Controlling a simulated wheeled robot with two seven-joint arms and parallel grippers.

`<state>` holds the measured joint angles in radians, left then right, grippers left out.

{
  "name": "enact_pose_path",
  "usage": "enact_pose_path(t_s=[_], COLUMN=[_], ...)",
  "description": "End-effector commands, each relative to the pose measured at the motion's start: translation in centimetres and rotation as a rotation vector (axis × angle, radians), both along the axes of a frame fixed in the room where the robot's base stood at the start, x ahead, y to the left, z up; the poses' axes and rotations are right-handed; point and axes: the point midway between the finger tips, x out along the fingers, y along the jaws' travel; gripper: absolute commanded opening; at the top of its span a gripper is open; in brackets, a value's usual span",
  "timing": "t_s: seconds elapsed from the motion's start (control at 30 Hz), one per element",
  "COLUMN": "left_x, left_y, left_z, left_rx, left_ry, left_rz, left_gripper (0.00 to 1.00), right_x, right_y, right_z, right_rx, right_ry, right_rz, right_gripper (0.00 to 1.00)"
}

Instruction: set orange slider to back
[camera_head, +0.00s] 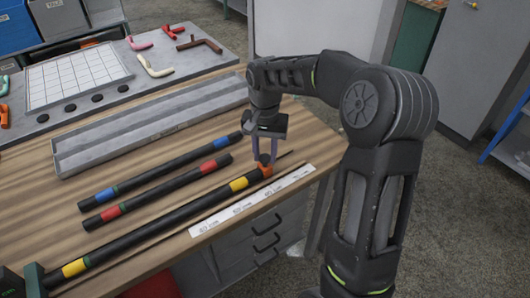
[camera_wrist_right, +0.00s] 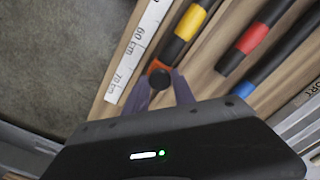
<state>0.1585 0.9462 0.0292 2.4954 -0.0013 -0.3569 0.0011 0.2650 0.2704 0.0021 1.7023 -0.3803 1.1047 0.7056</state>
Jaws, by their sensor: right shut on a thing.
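The orange slider (camera_head: 266,171) sits near the right end of the yellow-banded black rod (camera_head: 165,225), just past its right yellow band. A thin dark rod runs on to the right beyond it. My right gripper (camera_head: 264,160) reaches down from above with its two fingers around the slider, shut on it. In the right wrist view the orange slider (camera_wrist_right: 158,66) shows between the purple-grey fingertips (camera_wrist_right: 160,85), with a round dark knob in front that hides part of it.
A white ruler strip (camera_head: 252,200) lies along the front of the rod. Red-banded (camera_head: 160,190) and blue-banded (camera_head: 165,168) rods lie behind it. A long grey tray (camera_head: 150,125) and a board with hose pieces (camera_head: 110,80) stand farther back.

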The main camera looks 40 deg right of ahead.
Motion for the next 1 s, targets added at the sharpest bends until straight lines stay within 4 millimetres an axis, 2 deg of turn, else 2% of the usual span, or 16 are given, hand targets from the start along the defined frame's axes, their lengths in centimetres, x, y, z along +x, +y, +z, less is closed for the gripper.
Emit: enact_pose_path(t_s=[0.03,0.2,1.0], left_x=[0.00,0.00,0.00], left_y=[0.00,0.00,0.00], left_z=[0.00,0.00,0.01], left_rx=[0.000,0.000,0.000], left_ry=[0.000,0.000,0.000], left_rz=[0.000,0.000,0.000], left_gripper=[0.36,0.36,0.36], right_x=[0.00,0.00,0.01], right_y=[0.00,0.00,0.01], right_z=[0.02,0.02,0.03], right_rx=[0.000,0.000,0.000], right_ry=[0.000,0.000,0.000], right_rz=[0.000,0.000,0.000], right_gripper=[0.13,0.00,0.00])
